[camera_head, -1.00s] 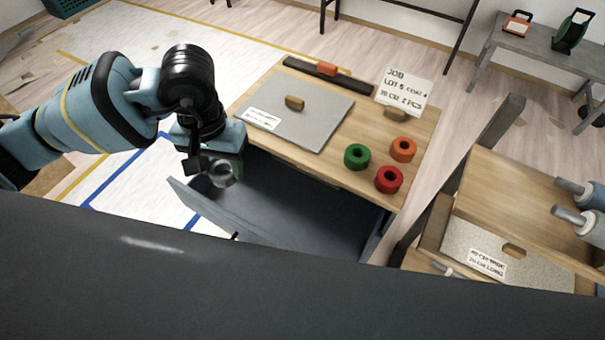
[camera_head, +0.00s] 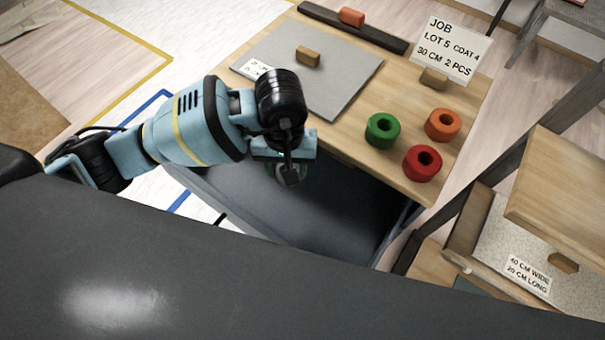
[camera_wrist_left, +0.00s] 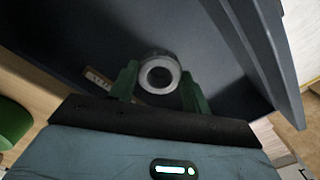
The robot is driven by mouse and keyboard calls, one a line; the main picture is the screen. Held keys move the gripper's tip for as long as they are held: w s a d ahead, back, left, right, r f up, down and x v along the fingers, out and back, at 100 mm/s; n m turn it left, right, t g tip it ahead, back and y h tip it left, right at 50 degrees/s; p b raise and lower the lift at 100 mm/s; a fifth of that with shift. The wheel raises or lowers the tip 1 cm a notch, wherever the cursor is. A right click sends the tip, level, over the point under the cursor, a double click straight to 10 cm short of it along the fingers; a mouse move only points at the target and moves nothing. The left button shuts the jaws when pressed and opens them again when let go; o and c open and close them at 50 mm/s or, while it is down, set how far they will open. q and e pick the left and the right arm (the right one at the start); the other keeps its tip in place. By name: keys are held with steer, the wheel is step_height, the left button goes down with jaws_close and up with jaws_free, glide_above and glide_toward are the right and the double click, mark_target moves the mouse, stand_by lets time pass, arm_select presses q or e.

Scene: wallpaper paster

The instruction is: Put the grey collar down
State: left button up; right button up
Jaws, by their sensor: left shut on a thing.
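The grey collar (camera_wrist_left: 158,74) is a light grey ring with a dark hole, held between the two green fingers of my left gripper (camera_wrist_left: 158,92) in the left wrist view. In the head view my left gripper (camera_head: 284,173) points down over the dark grey open drawer or tray (camera_head: 335,210) below the front edge of the wooden table (camera_head: 385,158). The collar is mostly hidden there by the gripper. The dark interior also shows behind the collar in the left wrist view (camera_wrist_left: 215,60). I cannot tell how high the collar is above its floor. My right gripper is not in view.
Green (camera_head: 382,130), orange (camera_head: 443,124) and red (camera_head: 422,163) rings stand on the tabletop, beside a grey plate (camera_head: 320,75) and a job card (camera_head: 453,48). A wooden shelf unit (camera_head: 560,190) stands at the right. The visible drawer floor right of the gripper looks clear.

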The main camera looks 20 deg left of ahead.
mark_target(295, 198)
arm_select(q)
steer(key=shift+w+d+f+b, duration=0.1)
steer(key=shift+d+f+b, duration=0.1)
steer(key=shift+f, duration=1.8)
steer(key=shift+w+d+f+b, duration=0.15)
steer(key=shift+d+f+b, duration=0.05)
steer(key=shift+f, duration=1.75)
steer(key=shift+w+d+f+b, duration=0.1)
steer(key=shift+d+f+b, duration=0.1)
steer(key=shift+f, duration=1.8)
steer(key=shift+f, duration=0.1)
steer(key=o, duration=1.1)
step_height(295, 198, up, 12)
steer(key=shift+r+p, duration=0.15)
steer(key=shift+p, duration=0.3)
